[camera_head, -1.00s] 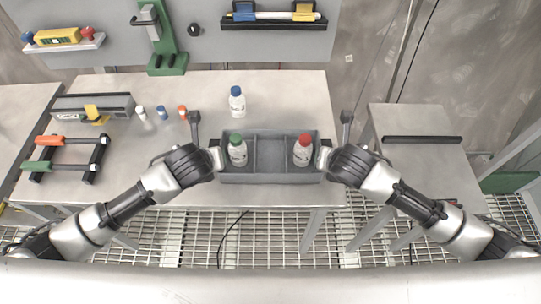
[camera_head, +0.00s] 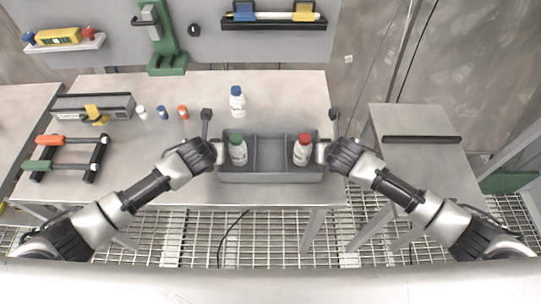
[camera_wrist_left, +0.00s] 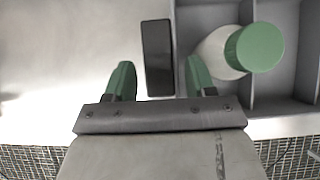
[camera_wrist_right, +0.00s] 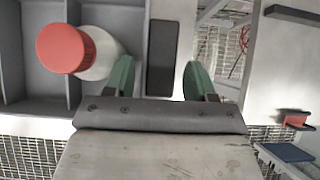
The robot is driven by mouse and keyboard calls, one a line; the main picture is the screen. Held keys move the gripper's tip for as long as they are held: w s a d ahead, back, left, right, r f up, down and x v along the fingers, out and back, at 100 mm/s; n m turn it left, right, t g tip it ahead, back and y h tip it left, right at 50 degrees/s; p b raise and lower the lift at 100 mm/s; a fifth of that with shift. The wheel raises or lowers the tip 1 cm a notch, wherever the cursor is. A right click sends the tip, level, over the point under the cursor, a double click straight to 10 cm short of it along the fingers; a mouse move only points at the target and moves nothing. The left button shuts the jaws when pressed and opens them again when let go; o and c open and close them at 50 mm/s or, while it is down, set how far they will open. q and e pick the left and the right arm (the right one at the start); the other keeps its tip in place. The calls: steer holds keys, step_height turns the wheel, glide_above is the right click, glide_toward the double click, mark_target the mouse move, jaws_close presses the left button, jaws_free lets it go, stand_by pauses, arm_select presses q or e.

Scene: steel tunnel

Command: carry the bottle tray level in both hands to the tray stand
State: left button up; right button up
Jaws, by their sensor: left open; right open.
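The grey bottle tray (camera_head: 270,177) rests on the workbench near its front edge, divided into compartments. A white bottle with a green cap (camera_head: 238,150) stands in its left compartment, and one with a red cap (camera_head: 302,151) in its right. The middle compartment is empty. My left gripper (camera_wrist_left: 158,78) is open at the tray's left end, its green fingers on either side of a dark handle (camera_wrist_left: 157,55). My right gripper (camera_wrist_right: 160,80) is open at the right end, its fingers on either side of the other dark handle (camera_wrist_right: 162,55). Finger contact cannot be told.
A small steel table, apparently the tray stand (camera_head: 425,170), is at the right with a dark bar (camera_head: 422,139) across it; a gap separates it from the workbench (camera_head: 285,95). A blue-capped bottle (camera_head: 237,101) stands behind the tray. Small bottles and a handled rack (camera_head: 68,157) are left.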

arm_select(q)
steer(key=shift+x, duration=1.8)
arm_select(e)
steer(key=shift+x, duration=1.8)
arm_select(q)
steer(key=c, duration=0.9)
arm_select(e)
steer(key=c, duration=0.9)
steer(key=shift+r, duration=0.1)
